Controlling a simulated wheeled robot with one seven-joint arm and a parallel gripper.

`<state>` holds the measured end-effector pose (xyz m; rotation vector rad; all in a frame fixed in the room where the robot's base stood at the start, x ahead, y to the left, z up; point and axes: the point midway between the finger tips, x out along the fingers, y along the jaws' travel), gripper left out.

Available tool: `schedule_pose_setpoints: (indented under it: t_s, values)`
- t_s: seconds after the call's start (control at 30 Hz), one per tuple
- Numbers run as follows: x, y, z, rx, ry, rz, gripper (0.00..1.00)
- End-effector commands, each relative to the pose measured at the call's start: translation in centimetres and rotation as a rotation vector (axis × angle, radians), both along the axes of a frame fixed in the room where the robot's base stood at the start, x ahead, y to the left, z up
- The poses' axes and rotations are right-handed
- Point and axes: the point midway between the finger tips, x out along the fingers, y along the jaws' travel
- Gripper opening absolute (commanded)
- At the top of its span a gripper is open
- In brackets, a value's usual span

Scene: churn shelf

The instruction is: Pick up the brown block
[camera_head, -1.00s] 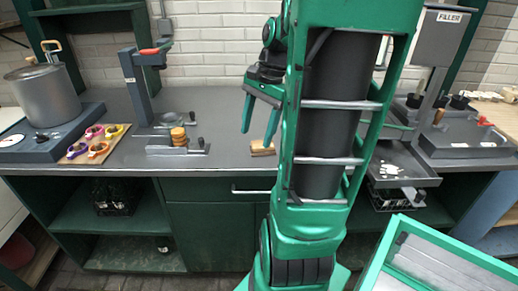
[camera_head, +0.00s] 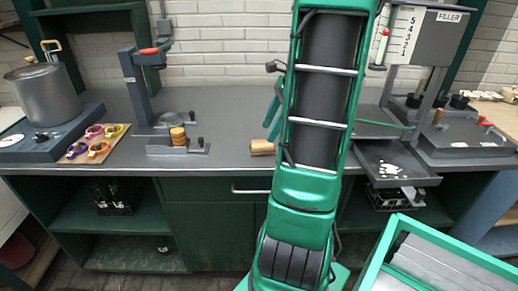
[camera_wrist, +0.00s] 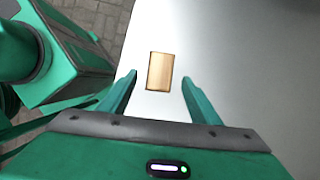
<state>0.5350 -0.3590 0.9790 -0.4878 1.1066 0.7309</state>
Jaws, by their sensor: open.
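The brown block (camera_head: 262,147) lies on the grey counter top (camera_head: 225,158), just left of my arm in the head view. In the wrist view the block (camera_wrist: 160,71) is a small light-brown rectangle on the pale counter surface. It sits ahead of my gripper (camera_wrist: 160,82), roughly centred between the fingertips and a little beyond them. My gripper is open with nothing between its fingers. In the head view my gripper (camera_head: 271,117) is partly hidden behind my arm, its green fingers pointing down near the block.
Farther left are a wooden board with coloured rings (camera_head: 92,142) and a metal pot (camera_head: 46,93). A tray with white pieces (camera_head: 392,165) is at right. The counter around the block is clear.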

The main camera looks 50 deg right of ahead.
Motion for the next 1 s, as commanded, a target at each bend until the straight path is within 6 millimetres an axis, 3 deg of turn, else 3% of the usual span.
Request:
schedule_pose_setpoints:
  t_s: [0.5, 0.77, 0.93, 1.0]
  values:
    - [1.4, 1.3, -5.0, 0.001, 0.001, 0.001, 0.57]
    - [1.5, 1.3, -5.2, -0.001, 0.001, 0.0, 0.57]
    - [1.5, 1.3, -5.2, -0.001, 0.001, 0.0, 0.21]
    - [1.5, 1.3, -5.2, -0.001, 0.001, 0.0, 0.2]
